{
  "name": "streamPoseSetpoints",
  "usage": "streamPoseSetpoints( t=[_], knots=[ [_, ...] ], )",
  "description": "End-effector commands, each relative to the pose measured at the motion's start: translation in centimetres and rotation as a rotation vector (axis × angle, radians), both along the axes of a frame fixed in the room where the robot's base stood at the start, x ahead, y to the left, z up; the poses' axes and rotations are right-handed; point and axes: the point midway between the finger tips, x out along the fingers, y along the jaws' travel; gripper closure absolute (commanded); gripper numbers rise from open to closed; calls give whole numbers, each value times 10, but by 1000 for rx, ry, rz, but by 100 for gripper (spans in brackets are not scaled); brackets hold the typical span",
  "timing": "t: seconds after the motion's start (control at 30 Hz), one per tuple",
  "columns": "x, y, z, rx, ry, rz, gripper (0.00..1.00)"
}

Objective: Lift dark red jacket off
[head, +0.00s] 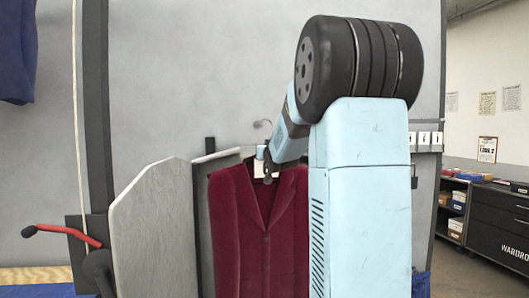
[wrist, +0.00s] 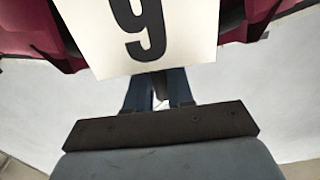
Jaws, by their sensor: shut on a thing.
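The dark red jacket (head: 262,235) hangs upright, front toward me, in the middle of the head view, its right side partly hidden behind my arm. My gripper (head: 268,172) is at its collar. In the wrist view parts of the jacket (wrist: 42,38) show at the top left and top right. A white card with a black 9 (wrist: 145,35) hangs in front of it. My gripper's fingers (wrist: 160,90) are shut on a narrow dark piece at the neck, seemingly the hanger (wrist: 159,82), mostly hidden by the card.
A grey shaped panel (head: 155,230) stands close left of the jacket. A red-handled lever (head: 65,232) and a rope (head: 76,100) are further left. Dark shelves (head: 455,210) stand at right.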

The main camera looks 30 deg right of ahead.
Motion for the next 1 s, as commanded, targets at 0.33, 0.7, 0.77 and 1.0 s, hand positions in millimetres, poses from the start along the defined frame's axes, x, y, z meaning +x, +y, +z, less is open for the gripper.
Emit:
streamPoseSetpoints(
  t=[0.33, 0.7, 0.77, 1.0],
  knots=[
    [-31, 9, 1, -1, -3, 0, 100],
    [-62, 18, 1, -1, -3, 0, 100],
    [-67, 19, 1, -1, -3, 0, 100],
    [-87, 26, 1, -1, -3, 1, 100]
  ],
)
